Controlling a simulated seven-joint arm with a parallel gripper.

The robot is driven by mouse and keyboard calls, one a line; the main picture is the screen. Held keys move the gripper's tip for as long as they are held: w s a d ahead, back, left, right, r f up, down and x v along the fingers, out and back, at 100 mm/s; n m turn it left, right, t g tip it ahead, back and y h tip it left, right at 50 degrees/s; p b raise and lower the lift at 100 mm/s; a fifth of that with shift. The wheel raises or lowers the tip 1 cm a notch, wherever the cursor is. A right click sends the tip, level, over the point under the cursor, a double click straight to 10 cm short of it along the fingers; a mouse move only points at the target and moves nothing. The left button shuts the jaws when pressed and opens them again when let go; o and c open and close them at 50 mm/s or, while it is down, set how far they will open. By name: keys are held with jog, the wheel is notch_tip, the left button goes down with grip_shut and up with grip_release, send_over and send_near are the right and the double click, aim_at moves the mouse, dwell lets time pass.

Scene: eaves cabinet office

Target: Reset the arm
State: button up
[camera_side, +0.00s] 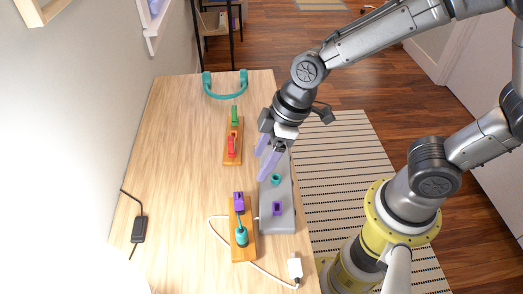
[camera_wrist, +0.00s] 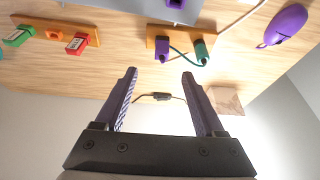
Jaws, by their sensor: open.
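My gripper (camera_side: 263,160) is above the right part of the table, over the far end of a grey board (camera_side: 284,222), with its two purple fingers apart. In the wrist view my gripper (camera_wrist: 158,75) is open, and nothing is held between its fingers. The grey board carries a teal piece (camera_side: 276,179) and a purple piece (camera_side: 277,208). My arm hides part of the board's far end.
Left of the grey board are two wooden strips, one with green (camera_side: 235,115) and red (camera_side: 231,147) pieces, one with purple (camera_side: 239,201) and teal (camera_side: 242,237) pieces joined by a cord. A teal arch (camera_side: 227,95) stands behind. A black adapter (camera_side: 139,230) lies left.

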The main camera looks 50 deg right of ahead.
jog(key=d+r+m+t, duration=0.3)
jog(key=d+r, duration=0.5)
jog(key=r, duration=0.3)
jog(key=s+d+m+h, duration=0.1)
jog(key=s+d+m, duration=0.2)
jog(key=s, duration=0.3)
jog(key=s+d+r+m+h, duration=0.1)
jog(key=s+d+m, duration=0.2)
jog(key=s, duration=0.3)
jog(key=shift+s+d+h, duration=0.15)
jog(key=shift+d+h, duration=0.25)
jog(key=shift+d, duration=0.1)
